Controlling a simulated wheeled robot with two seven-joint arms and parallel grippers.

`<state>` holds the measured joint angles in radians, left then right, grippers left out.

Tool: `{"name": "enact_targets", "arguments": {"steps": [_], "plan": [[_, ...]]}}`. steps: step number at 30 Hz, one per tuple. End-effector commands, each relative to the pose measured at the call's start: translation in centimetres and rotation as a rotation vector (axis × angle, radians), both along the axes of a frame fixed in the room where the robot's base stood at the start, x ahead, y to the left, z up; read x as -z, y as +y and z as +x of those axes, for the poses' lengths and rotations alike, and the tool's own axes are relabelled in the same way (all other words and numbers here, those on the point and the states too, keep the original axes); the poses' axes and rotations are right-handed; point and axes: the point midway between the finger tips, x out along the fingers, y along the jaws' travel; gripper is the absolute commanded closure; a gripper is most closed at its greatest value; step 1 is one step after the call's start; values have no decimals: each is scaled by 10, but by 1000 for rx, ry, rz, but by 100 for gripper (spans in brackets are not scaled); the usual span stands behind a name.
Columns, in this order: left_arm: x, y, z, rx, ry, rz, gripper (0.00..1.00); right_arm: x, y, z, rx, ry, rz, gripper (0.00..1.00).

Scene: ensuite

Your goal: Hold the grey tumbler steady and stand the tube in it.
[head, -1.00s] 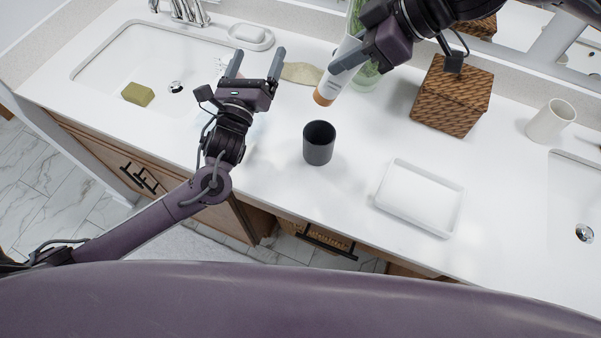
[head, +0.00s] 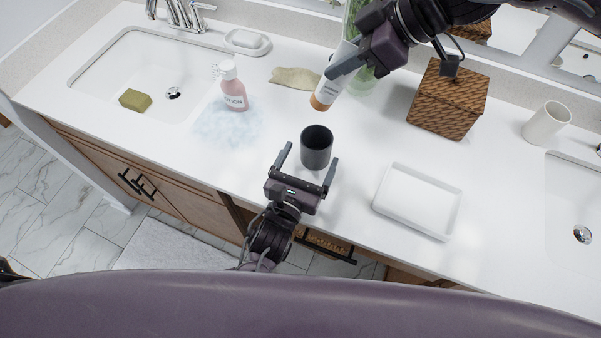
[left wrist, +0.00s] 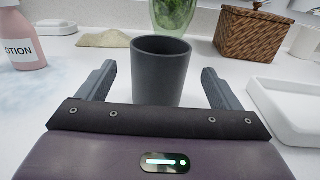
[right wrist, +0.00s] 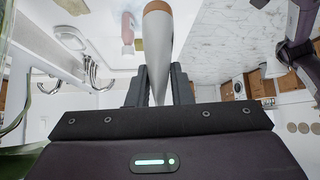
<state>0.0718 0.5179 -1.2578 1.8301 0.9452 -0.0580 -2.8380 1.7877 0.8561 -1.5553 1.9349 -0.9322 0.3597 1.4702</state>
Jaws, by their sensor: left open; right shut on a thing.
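The grey tumbler (head: 316,148) stands upright and looks empty on the white counter. My left gripper (head: 309,160) is open just in front of it, its fingers pointing at it on either side. In the left wrist view the tumbler (left wrist: 160,72) stands between and beyond the fingers (left wrist: 157,85). The white tube with an orange-brown cap (head: 325,92) is tilted, cap down, above and behind the tumbler. My right gripper (head: 347,62) is shut on the tube. In the right wrist view the tube (right wrist: 157,50) sticks out between the fingers (right wrist: 158,85).
A pink lotion bottle (head: 232,88) stands left, by a bluish patch on the counter. A white tray (head: 388,205) lies close on the tumbler's right. A woven box (head: 447,100) and a green glass vase (head: 362,84) stand behind. A sink (head: 140,65) is far left.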

Motion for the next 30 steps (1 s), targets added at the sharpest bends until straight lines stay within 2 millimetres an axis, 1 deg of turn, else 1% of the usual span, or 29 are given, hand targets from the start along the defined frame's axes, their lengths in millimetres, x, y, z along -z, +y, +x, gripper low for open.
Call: {"name": "enact_targets", "arguments": {"steps": [1,3,9,15,23,24,25,30], "plan": [[-2,-3,11,-2,-3,0,14,-1,0,0,0,-2,1,100],[-1,-8,23,0,-3,-1,14,-1,0,0,0,-2,1,100],[-1,-16,51,-1,-2,-1,14,-1,0,0,0,-2,1,100],[0,-20,63,0,1,0,14,-1,0,0,0,-2,1,100],[0,-21,65,0,1,-1,14,-1,0,0,0,-2,1,100],[0,-21,65,0,1,-1,15,-1,0,0,0,-2,1,100],[0,-21,64,0,1,-1,19,-1,0,0,0,-2,1,100],[0,-21,64,0,1,-1,41,-1,0,0,0,-2,1,100]]}}
